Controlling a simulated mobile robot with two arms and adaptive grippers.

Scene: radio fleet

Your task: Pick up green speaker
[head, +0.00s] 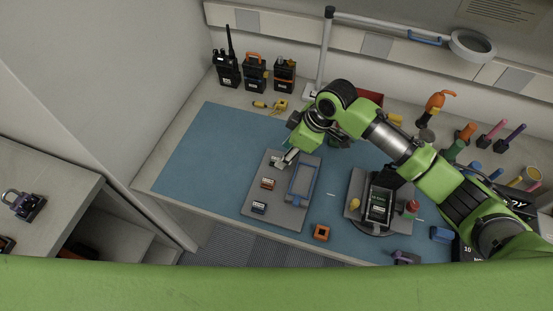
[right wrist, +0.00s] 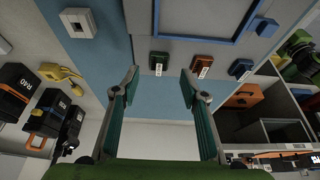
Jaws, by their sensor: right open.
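The green speaker (right wrist: 158,63) is a small dark green block with a white label, on the grey tray in the right wrist view. In the head view my right gripper largely covers that spot. A red speaker (right wrist: 203,66) and a blue one (right wrist: 240,69) sit in a row beside it; they also show in the head view, the red one (head: 268,183) and the blue one (head: 259,207). My right gripper (head: 287,159) is open, with its fingers apart and nothing between them (right wrist: 160,84). It hangs over the tray's far end, near the green speaker. My left gripper is not in view.
The grey tray (head: 289,217) with a blue-rimmed recess lies on the blue mat (head: 204,150). Several radios (head: 255,73) and a yellow item (head: 270,106) stand behind. A second stand (head: 357,212) holds a device at right. The mat's left side is clear.

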